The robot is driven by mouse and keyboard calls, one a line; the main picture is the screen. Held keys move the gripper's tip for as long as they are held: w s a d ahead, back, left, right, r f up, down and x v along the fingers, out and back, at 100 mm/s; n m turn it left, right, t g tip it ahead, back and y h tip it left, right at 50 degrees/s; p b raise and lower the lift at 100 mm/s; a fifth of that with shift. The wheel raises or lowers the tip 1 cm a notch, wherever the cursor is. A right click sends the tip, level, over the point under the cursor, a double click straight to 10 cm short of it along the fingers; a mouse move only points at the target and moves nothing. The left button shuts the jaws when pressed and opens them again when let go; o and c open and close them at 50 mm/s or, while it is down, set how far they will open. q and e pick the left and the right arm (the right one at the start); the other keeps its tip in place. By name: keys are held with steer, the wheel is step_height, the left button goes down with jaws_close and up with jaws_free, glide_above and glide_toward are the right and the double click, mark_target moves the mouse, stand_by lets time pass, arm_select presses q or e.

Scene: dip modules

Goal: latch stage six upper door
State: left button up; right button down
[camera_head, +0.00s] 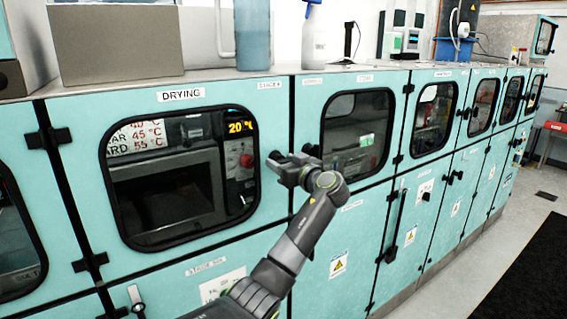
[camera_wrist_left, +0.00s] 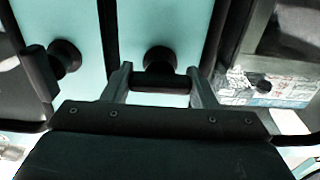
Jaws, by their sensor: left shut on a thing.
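The upper door marked DRYING (camera_head: 75,120) is teal with a large black-framed window and lies flush with the cabinet front. A stage label (camera_head: 270,86) sits above its right edge; its number is hard to read. My left gripper (camera_head: 277,165) is at that edge, right of the window. In the left wrist view, my left gripper (camera_wrist_left: 159,84) has its two fingers on either side of a black latch handle (camera_wrist_left: 160,62) with a round base and crossbar. It is shut on this handle. The fingers partly hide the handle in the head view. My right gripper is not in view.
A second black handle (camera_wrist_left: 66,58) sits across the dark seam on the neighbouring door (camera_head: 312,105), close to my gripper. Black hinges (camera_head: 50,137) are on the left of the drying door. Bottles and boxes stand on the cabinet top. Floor (camera_head: 470,240) is open at right.

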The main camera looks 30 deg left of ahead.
arm_select(q)
steer(key=shift+m, duration=0.3)
steer(key=shift+m+b, duration=0.45)
steer(key=shift+m, duration=0.15)
steer(key=shift+m+b, duration=0.3)
steer(key=shift+m, duration=1.9)
steer(key=m, duration=0.2)
steer(key=shift+m, duration=0.3)
steer(key=m+p, duration=0.2)
steer(key=m, duration=0.2)
steer(key=shift+r+m, duration=0.1)
steer(key=shift+m, duration=0.2)
steer(key=shift+m+p, duration=1.2)
steer(key=shift+m, duration=1)
